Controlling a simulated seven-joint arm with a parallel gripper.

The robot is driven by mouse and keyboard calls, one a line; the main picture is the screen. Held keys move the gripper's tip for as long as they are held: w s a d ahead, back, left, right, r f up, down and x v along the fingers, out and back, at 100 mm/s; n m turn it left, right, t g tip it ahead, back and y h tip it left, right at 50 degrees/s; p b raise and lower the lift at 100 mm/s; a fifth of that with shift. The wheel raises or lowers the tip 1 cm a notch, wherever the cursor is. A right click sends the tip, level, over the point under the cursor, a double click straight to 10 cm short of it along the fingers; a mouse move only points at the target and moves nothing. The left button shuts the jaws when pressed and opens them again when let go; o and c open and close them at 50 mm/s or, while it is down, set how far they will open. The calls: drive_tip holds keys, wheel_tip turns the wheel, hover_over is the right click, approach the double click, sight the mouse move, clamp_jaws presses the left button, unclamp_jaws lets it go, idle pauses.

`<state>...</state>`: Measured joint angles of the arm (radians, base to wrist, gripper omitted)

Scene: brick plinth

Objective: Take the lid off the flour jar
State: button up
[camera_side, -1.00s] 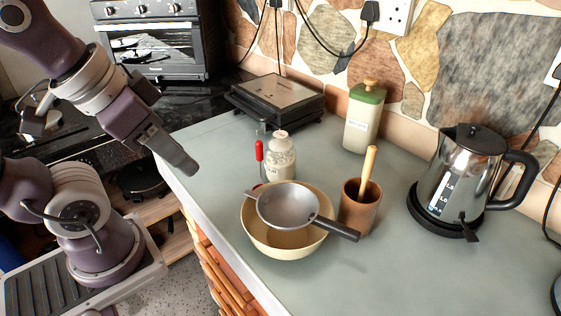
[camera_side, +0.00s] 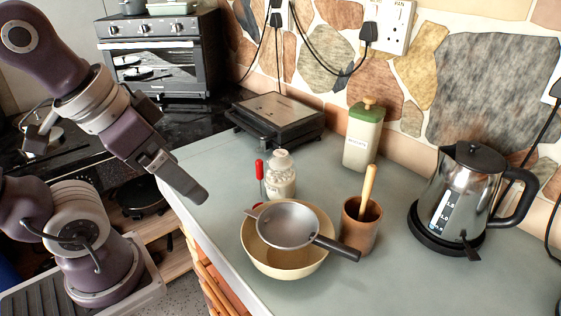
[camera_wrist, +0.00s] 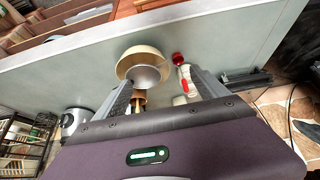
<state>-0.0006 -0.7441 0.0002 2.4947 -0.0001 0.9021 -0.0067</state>
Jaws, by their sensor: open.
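A glass jar with white contents (camera_side: 281,178) stands upright on the grey counter, behind the bowl; it looks like the flour jar. Its pale, rounded top is in place, but the lid's edge is hard to make out. My gripper (camera_side: 201,196) hangs over the counter's left edge, to the left of the jar and apart from it. In the wrist view my gripper (camera_wrist: 162,80) is open, with nothing between its fingers. The jar shows there near the right finger, partly hidden.
A red-handled tool (camera_side: 259,170) stands close left of the jar. A cream bowl (camera_side: 262,262) with a sieve (camera_side: 286,225) across it is in front. A brown pot (camera_side: 358,240), a green-lidded canister (camera_side: 360,145), a black grill (camera_side: 275,118) and a kettle (camera_side: 465,190) stand around.

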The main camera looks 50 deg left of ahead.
drive_tip(key=w+r+n+g, duration=0.1)
drive_tip(key=w+r+n, duration=0.2)
drive_tip(key=w, duration=0.3)
drive_tip(key=n+g, duration=0.5)
drive_tip(key=n, duration=0.6)
hover_over(281, 153)
drive_tip(key=f, duration=0.8)
drive_tip(key=shift+w+f, duration=0.2)
drive_tip(key=shift+w, duration=0.05)
drive_tip(key=f, duration=0.7)
drive_tip(key=shift+s+a, duration=0.1)
drive_tip(key=shift+s, duration=0.1)
drive_tip(key=c, duration=1.4)
drive_tip(key=shift+r, duration=0.1)
drive_tip(key=shift+c, duration=0.2)
